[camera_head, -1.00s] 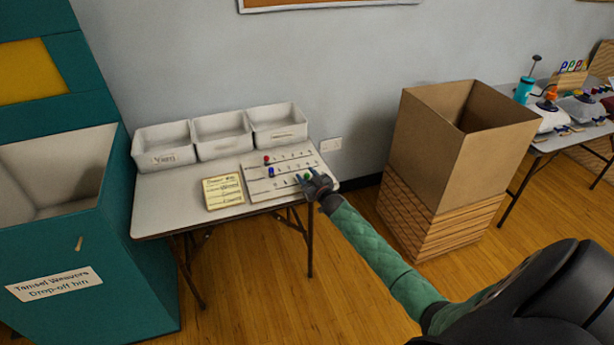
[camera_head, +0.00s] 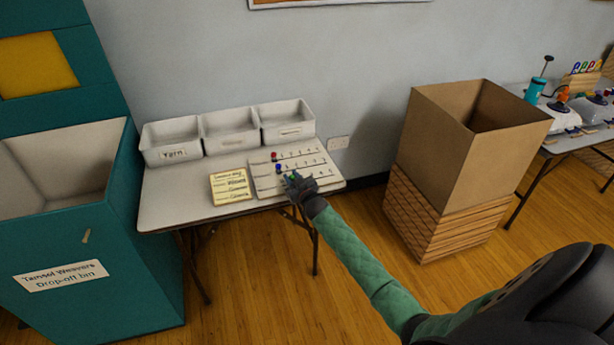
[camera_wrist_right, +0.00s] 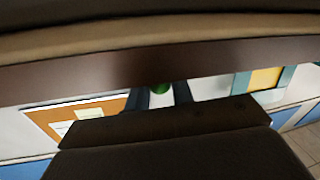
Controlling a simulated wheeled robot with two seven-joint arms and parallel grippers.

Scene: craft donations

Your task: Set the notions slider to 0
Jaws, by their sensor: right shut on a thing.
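The white slider board (camera_head: 320,182) lies on the right part of the table and has rows of small marks. A red knob (camera_head: 274,156) and a blue knob (camera_head: 279,168) stand near its left side. Its row labels are too small to read. My right gripper (camera_head: 292,179) is over the front row, shut on a green knob, just right of the blue one. In the right wrist view the green knob (camera_wrist_right: 160,87) shows between the two dark fingers. In the head view the hand largely hides it. My left gripper is not in view.
A yellow card (camera_head: 230,187) lies left of the board on the table (camera_head: 165,208). Three white bins (camera_head: 232,139) stand behind, one marked Yarn. A teal drop-off bin (camera_head: 130,240) stands at left, a tall cardboard box (camera_head: 440,150) at right.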

